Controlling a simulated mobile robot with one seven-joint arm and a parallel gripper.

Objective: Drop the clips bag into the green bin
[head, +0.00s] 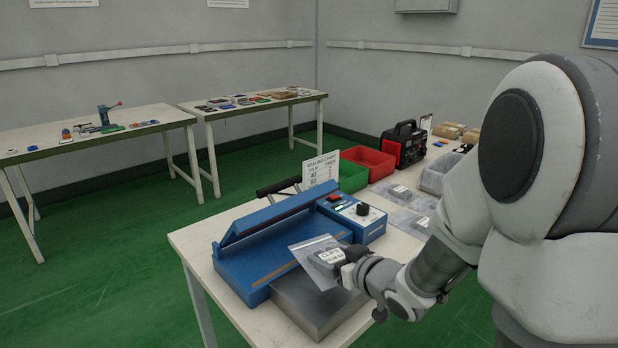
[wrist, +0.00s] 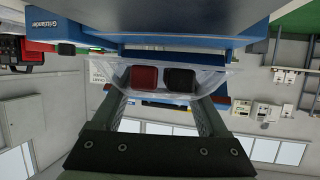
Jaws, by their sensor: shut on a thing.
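My gripper (head: 338,262) is shut on a clear bag (head: 312,258) in the head view. It holds the bag in front of the blue sealer, by the grey metal block. The green bin (head: 352,178) stands on the bench behind the sealer, beyond the bag. It is partly hidden by the sign card and the sealer.
The blue sealer (head: 240,268), with a black handle, and a sign card (head: 321,170) stand between the bag and the green bin. A red bin (head: 370,160) adjoins the green one. Several clear bags (head: 400,194), a grey bin (head: 433,178) and a black machine (head: 403,143) occupy the bench's right.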

